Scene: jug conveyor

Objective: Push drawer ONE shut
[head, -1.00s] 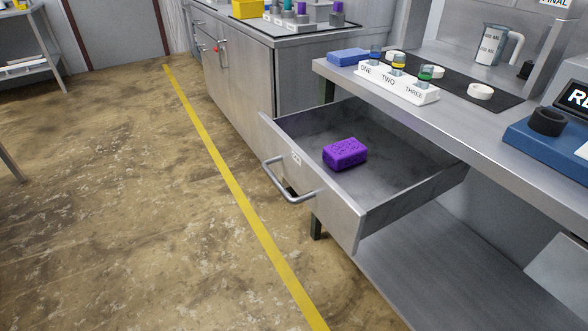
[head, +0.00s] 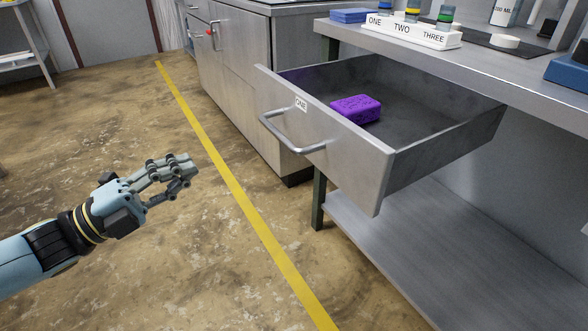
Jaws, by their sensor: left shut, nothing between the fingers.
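Drawer ONE (head: 345,160) is pulled well out from under the steel workbench. Its front panel bears a small white ONE label (head: 301,104) and a bar handle (head: 290,136). A purple sponge (head: 356,109) lies inside the drawer, near the front panel. My left gripper (head: 192,171) is shut and empty. It appears in front of the drawer, to the left of the handle in the picture, with a clear gap between them. My right gripper is out of view.
The workbench top (head: 480,70) carries a white rack labelled ONE, TWO, THREE (head: 410,30) and a blue sponge (head: 350,15). A lower shelf (head: 400,250) lies under the drawer. A steel cabinet (head: 250,80) stands behind. The floor with its yellow line (head: 235,200) is clear.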

